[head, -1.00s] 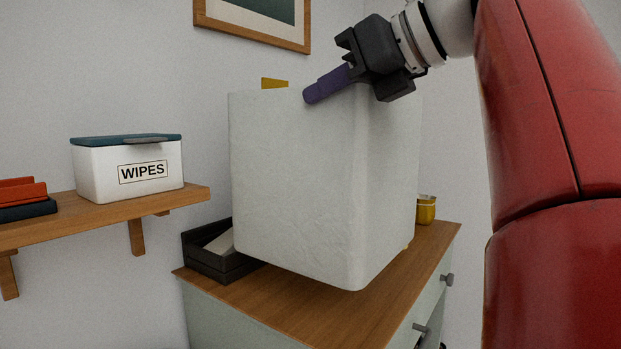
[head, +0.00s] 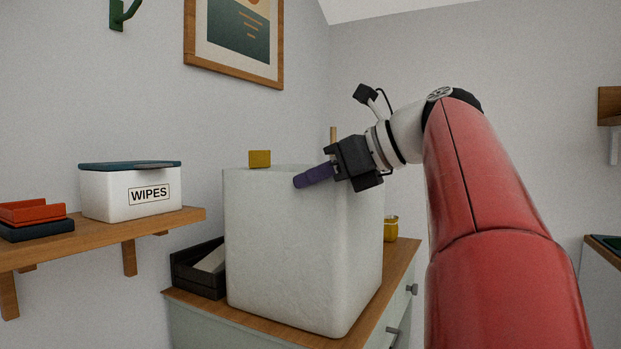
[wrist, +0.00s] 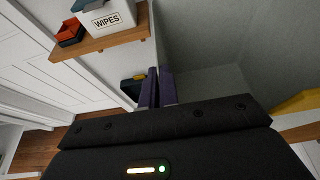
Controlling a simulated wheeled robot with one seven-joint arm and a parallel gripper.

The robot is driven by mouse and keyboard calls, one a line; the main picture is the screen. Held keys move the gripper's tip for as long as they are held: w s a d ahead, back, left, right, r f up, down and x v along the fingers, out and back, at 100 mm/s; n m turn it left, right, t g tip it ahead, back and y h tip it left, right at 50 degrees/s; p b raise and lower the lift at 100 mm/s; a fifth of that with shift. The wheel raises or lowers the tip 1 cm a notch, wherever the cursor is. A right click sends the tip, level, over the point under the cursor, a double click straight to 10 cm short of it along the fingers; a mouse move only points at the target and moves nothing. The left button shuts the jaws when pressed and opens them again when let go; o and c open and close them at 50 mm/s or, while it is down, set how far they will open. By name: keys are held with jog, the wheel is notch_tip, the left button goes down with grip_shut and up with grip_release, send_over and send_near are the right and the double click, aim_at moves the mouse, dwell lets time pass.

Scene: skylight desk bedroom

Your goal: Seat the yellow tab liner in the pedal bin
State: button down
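The liner is a tall off-white box (head: 285,240) with a yellow tab (head: 260,159) standing up from its rim, in the head view. My gripper (head: 313,175) has purple fingers at the liner's upper wall. In the wrist view the purple fingers (wrist: 157,88) are close together on the wall, with the liner's grey inside (wrist: 215,50) to the right. The liner is held upright, and its lower part overlaps the dresser in the head view. I cannot make out a pedal bin in any view.
A dresser (head: 400,262) stands behind the liner with a dark tray (head: 197,278) and a yellow cup (head: 391,228) on it. A wall shelf (head: 100,242) at left holds a wipes box (head: 130,192) and red and dark trays (head: 32,212). A picture (head: 236,38) hangs behind.

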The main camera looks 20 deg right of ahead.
jog(key=c, duration=1.7)
grip_release()
jog(key=shift+f, duration=0.1)
jog(key=shift+f, duration=0.1)
